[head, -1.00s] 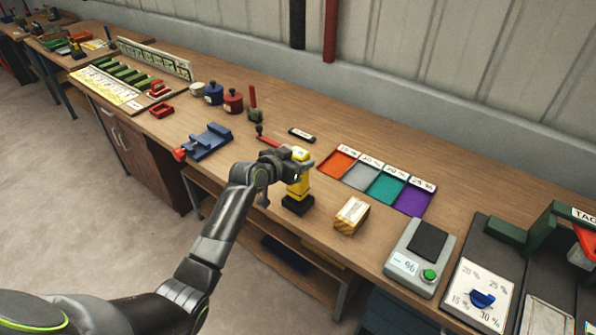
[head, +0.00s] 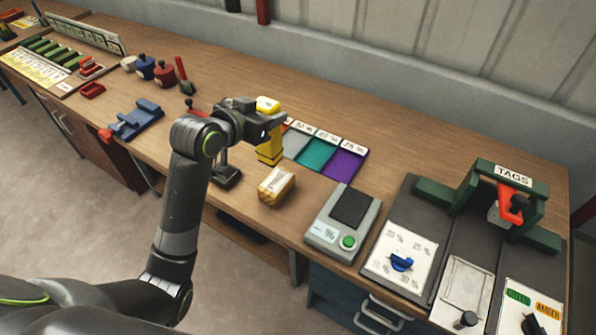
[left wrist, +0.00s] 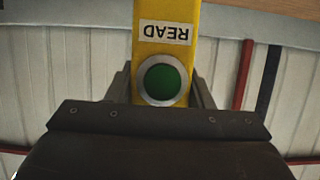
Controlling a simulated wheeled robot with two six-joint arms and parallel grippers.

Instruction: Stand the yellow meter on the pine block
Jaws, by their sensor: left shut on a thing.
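The yellow meter (head: 269,150) is upright in my left gripper (head: 262,128), which is shut on it. In the head view its lower end shows just above and behind the pine block (head: 276,188), apparently in the air; the exact gap is hard to tell. In the left wrist view the meter (left wrist: 165,15) fills the top middle, with an upside-down READ label and a green button between the fingers. The pine block lies on the bench with a pale top, nothing on it. My right gripper is out of view.
A black stand (head: 226,179) is left of the block, partly behind my left arm. Colored trays (head: 315,154) lie behind the block. A grey scale (head: 341,222) with a green button is to its right. A blue fixture (head: 138,118) is farther left.

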